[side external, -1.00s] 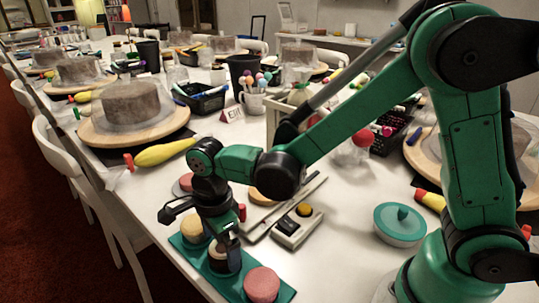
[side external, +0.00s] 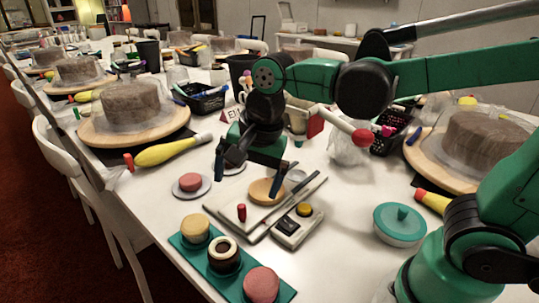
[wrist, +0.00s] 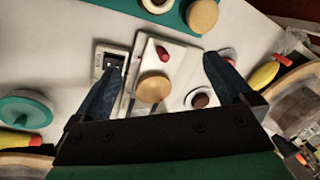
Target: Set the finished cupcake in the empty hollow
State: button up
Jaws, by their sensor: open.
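A teal tray (side external: 186,243) at the table's near edge bears three round cakes in a row. They are a yellow cupcake (side external: 195,227), a dark cupcake with a pale ring on top (side external: 223,252) in the middle, and a pink cupcake (side external: 261,284). All three stand upright, and no empty hollow shows. The wrist view shows part of the tray (wrist: 178,20), the ringed cupcake (wrist: 157,4) and the yellow one (wrist: 202,15) at its top edge. My gripper (side external: 247,188) is open and empty, above the table beyond the tray, over the pale board's area.
A pale board (side external: 262,215) carries a tan disc (side external: 266,191) and a small red object (side external: 241,212). A small device (side external: 297,226) stands right of it, with a teal lidded bowl (side external: 400,223) farther right. A saucer with a pink piece (side external: 190,182) lies left.

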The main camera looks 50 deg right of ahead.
jog(key=s+d+f+n+t, duration=0.1)
jog(key=s+d+n+t, duration=0.2)
jog(key=d+n, duration=0.3)
jog(key=shift+d+n+t+h, duration=0.25)
jog(key=shift+n+t, duration=0.35)
jog(key=shift+n, duration=2.3)
